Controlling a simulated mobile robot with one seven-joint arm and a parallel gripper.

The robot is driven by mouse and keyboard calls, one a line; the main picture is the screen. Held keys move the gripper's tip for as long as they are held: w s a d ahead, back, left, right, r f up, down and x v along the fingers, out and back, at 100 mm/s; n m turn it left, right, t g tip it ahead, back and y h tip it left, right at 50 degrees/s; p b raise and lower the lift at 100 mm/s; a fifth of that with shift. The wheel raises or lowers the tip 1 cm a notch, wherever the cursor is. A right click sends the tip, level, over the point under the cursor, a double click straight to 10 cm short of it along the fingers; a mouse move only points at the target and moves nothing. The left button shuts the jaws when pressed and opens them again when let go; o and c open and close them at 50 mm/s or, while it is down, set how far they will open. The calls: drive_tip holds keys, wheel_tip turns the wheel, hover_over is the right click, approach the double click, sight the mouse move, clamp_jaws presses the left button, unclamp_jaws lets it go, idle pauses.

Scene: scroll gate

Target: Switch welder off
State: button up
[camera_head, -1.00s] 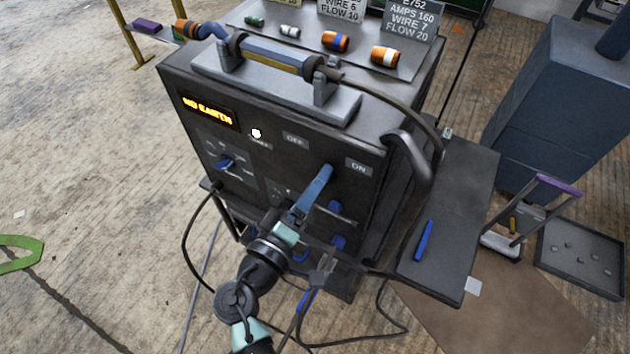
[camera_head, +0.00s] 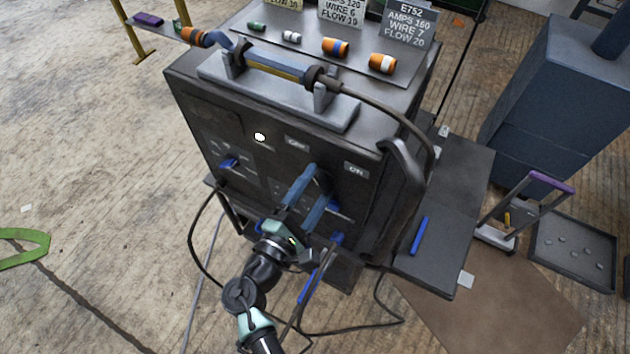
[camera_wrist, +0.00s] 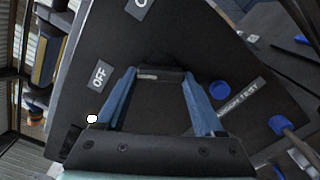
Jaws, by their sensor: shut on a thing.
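The welder (camera_head: 210,125) is a dark box, its front panel facing my arm. Its display strip (camera_head: 208,108) is dark. The panel carries an OFF label (camera_head: 297,144) on the left and an ON label (camera_head: 356,169) on the right. My gripper (camera_head: 318,176) reaches the panel below and between these labels. In the wrist view, its blue fingers (camera_wrist: 160,80) stand apart, shut on a wide dark switch handle (camera_wrist: 158,72). The OFF label (camera_wrist: 100,75) lies left of them in that view. The fingers partly hide the handle, so its exact setting is unclear.
Blue knobs (camera_head: 337,239) and cables sit low on the panel. A torch (camera_head: 278,62) rests on top, its hose looping down the right side. A side shelf (camera_head: 440,230) holds a blue stick. A blue cabinet (camera_head: 550,100) stands at the right. Floor at the left is mostly clear.

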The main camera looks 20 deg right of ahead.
drive_tip(key=shift+n+p, duration=0.35)
drive_tip(key=shift+n, duration=0.45)
drive_tip(key=shift+f, duration=0.1)
drive_tip(key=o, duration=1.4)
drive_tip(key=shift+s, duration=0.1)
drive_tip(key=v, duration=1.3)
drive_tip(key=shift+b, duration=0.35)
